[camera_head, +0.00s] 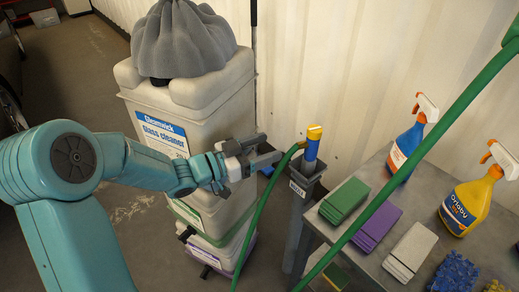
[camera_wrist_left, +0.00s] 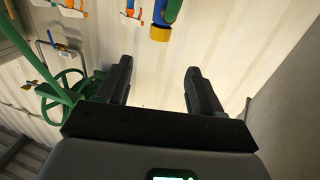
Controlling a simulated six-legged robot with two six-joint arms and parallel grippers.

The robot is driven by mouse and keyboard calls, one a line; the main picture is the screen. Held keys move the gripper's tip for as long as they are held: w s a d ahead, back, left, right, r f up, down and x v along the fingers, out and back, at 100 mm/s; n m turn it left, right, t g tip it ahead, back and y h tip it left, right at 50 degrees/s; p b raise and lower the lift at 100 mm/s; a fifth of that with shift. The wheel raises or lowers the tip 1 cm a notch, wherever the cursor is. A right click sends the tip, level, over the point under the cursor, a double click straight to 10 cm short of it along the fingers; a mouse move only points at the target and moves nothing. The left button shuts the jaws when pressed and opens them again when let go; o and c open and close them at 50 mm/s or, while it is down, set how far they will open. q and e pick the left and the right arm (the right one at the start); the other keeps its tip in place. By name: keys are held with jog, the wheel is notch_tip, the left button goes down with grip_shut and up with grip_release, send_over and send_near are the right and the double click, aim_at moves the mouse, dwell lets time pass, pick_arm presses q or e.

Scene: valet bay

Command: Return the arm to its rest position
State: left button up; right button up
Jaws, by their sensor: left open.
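My left arm (camera_head: 75,165) comes in from the left in the head view, teal and bent at the elbow. My left gripper (camera_head: 270,150) is in front of the glass cleaner container (camera_head: 160,130), just left of a blue and yellow nozzle (camera_head: 312,145) in a grey holder. The gripper also shows in the left wrist view (camera_wrist_left: 160,85), its two dark fingers wide apart with nothing between them. The blue and yellow nozzle shows beyond the fingers, at the top of the wrist view (camera_wrist_left: 161,30), apart from them. My right gripper is not in view.
A grey table (camera_head: 420,205) at the right bears green pads (camera_head: 344,200), purple pads (camera_head: 377,227), a blue spray bottle (camera_head: 408,145) and a yellow spray bottle (camera_head: 468,203). A green hose (camera_head: 262,205) hangs beside the holder (camera_head: 297,195). Open floor (camera_head: 75,65) lies at the left.

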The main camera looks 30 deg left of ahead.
pick_arm(q)
jog(key=shift+s+a, duration=0.25)
jog(key=shift+s, duration=0.2)
jog(key=d+f+n+g+h+p, duration=0.1)
jog(key=d+f+g+h+p, duration=0.15)
jog(key=d+p, duration=0.55)
jog(key=s+d+f+n+g+y, duration=0.35)
jog(key=d+f, duration=0.35)
jog(key=f, duration=0.5)
jog(key=s+f+n+g+y, duration=0.2)
jog(key=s+f+g, duration=0.2)
jog(key=s, duration=0.5)
jog(key=s+f+n+g+y+p, duration=0.1)
jog(key=s+f+g, duration=0.3)
jog(key=s+f, duration=0.4)
jog(key=shift+s+n+g+y+p, duration=0.3)
jog(key=shift+s+n+g+y, duration=0.15)
jog(key=shift+s+y, duration=0.4)
